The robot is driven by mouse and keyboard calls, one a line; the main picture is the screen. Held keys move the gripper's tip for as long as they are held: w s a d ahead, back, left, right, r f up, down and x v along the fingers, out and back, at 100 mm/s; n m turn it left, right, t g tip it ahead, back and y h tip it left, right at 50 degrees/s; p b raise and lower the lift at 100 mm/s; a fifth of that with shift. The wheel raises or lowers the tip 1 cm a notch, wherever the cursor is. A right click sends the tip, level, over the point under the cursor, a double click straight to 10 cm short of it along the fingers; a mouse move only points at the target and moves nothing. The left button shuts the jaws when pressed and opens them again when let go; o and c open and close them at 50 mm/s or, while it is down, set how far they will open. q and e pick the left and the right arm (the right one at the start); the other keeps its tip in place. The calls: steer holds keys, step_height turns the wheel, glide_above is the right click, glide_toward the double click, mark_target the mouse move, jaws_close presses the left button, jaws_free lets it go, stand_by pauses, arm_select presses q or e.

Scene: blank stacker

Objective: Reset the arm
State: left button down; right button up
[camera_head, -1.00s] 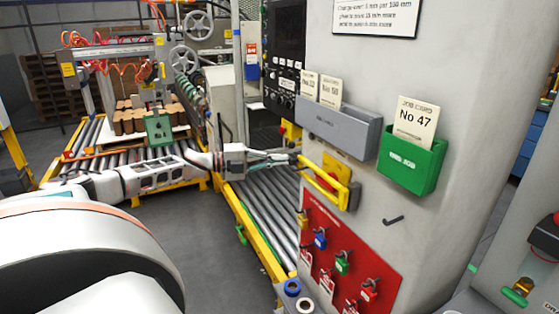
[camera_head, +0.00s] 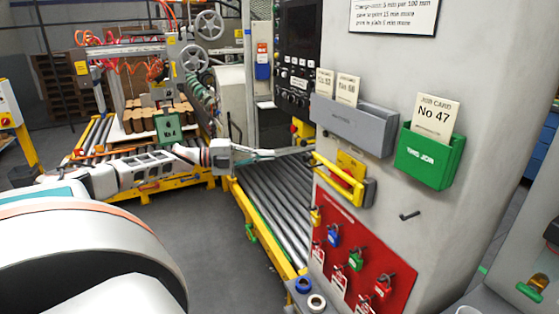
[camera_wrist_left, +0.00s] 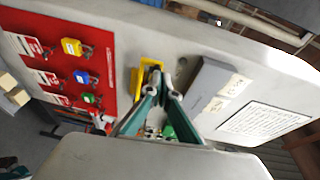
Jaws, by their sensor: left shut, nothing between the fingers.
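My left arm comes in from the left in the head view, and its gripper (camera_head: 311,150) is shut and empty. Its tips are close to the upper end of a yellow handle (camera_head: 338,181) on the grey machine column; I cannot tell whether they touch. A red part shows behind the handle. In the left wrist view the shut teal and grey fingers (camera_wrist_left: 160,74) point at the column, with the yellow handle (camera_wrist_left: 136,82) partly hidden behind them. My right gripper is not in view.
Above the handle are a grey card holder (camera_head: 353,123) and a green holder (camera_head: 430,157) with card No 47. Below is a red board (camera_head: 356,260) with coloured padlocks. A small hook (camera_head: 409,215) sticks out. A roller conveyor (camera_head: 275,205) runs beside the column; grey floor lies left.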

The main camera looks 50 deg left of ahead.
arm_select(q)
steer(key=a, duration=0.1)
steer(key=s+a, duration=0.2)
steer(key=a, duration=0.1)
steer(key=shift+r, duration=0.2)
steer(key=shift+s, duration=0.1)
steer(key=s+d+f+n+y, duration=0.1)
steer(key=s+d+f+n, duration=0.15)
steer(key=d+f, duration=0.65)
steer(key=s+d+f+n+y, duration=0.2)
steer(key=d+f+n, duration=0.3)
steer(key=f, duration=0.8)
steer(key=s+d+f+n+y, duration=0.1)
steer(key=s+d+f+n, duration=0.1)
steer(key=d+f, duration=0.75)
steer(key=s+d+f+n+g+y, duration=0.1)
steer(key=s+d+f+n, duration=0.2)
steer(key=s+d, duration=0.2)
steer(key=s+d+f+n+g+y, duration=0.1)
steer(key=s+d+f+n, duration=0.3)
steer(key=d, duration=0.7)
steer(key=s+d+f+n+g+y, duration=0.1)
steer(key=s+d+f+n, duration=0.2)
steer(key=s+d, duration=0.3)
steer(key=shift+d+f+g, duration=0.35)
steer(key=shift+d+g, duration=0.05)
steer(key=shift+d, duration=0.55)
